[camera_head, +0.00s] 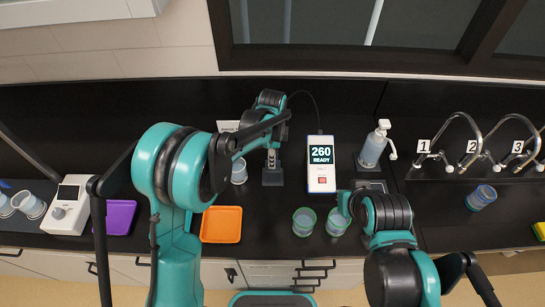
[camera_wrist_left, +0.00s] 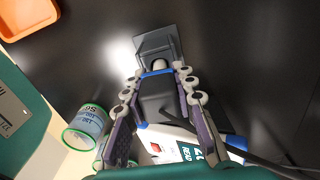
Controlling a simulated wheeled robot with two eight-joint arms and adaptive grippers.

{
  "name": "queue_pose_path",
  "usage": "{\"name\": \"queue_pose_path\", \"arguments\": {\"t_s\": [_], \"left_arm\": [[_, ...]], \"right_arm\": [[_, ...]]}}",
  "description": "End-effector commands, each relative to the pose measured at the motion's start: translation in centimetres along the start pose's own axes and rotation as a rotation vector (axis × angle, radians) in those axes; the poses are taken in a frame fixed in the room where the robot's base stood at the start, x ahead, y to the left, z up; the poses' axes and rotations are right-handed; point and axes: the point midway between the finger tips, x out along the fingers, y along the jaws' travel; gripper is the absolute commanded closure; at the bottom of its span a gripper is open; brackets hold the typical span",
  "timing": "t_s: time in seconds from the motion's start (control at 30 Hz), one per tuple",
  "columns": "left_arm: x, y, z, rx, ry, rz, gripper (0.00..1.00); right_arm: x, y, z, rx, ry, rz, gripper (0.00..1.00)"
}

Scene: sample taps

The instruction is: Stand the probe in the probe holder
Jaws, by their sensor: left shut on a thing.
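My left gripper (camera_head: 270,140) is shut on the probe (camera_wrist_left: 158,98), a dark body with a blue collar and a pale grey tip. In the left wrist view the fingers (camera_wrist_left: 158,90) lie on both sides of it. The probe holder (camera_head: 272,177) is a dark grey block on the counter, directly below the gripper in the head view. It also shows beyond the probe tip in the left wrist view (camera_wrist_left: 158,43). The probe points at the holder; I cannot tell whether its tip is inside. My right gripper (camera_head: 348,203) is near a green-rimmed cup, its fingers hidden.
The meter (camera_head: 320,163) reads "260 READY", and a cable runs to it. Two green-rimmed cups (camera_head: 304,222) (camera_head: 337,222) stand in front. An orange tray (camera_head: 221,224) and purple tray (camera_head: 120,216) lie left. A soap bottle (camera_head: 374,146) and taps (camera_head: 462,150) stand right.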

Motion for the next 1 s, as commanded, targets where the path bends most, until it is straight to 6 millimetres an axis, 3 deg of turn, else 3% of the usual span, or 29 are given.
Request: {"name": "queue_pose_path", "arguments": {"t_s": [0.23,0.27,0.33,0.57,0.7,1.0], "left_arm": [[-0.06,0.00,0.00,0.000,0.000,0.000,0.99],[-0.06,0.00,0.00,0.000,0.000,0.000,0.71],[-0.06,0.00,0.00,0.000,0.000,0.000,0.53],[-0.05,0.00,0.00,0.000,0.000,0.000,0.50],[-0.04,0.00,0.00,0.000,0.000,0.000,0.22],[-0.05,0.00,0.00,0.000,0.000,0.000,0.22]], "right_arm": [[-0.04,0.00,-0.03,0.000,0.000,0.000,1.00],[-0.04,0.00,-0.03,0.000,0.000,0.000,1.00],[-0.04,0.00,-0.03,0.000,0.000,0.000,1.00],[-0.04,0.00,-0.03,0.000,0.000,0.000,1.00],[-0.03,0.00,-0.03,0.000,0.000,0.000,1.00],[-0.03,0.00,-0.03,0.000,0.000,0.000,1.00]]}}
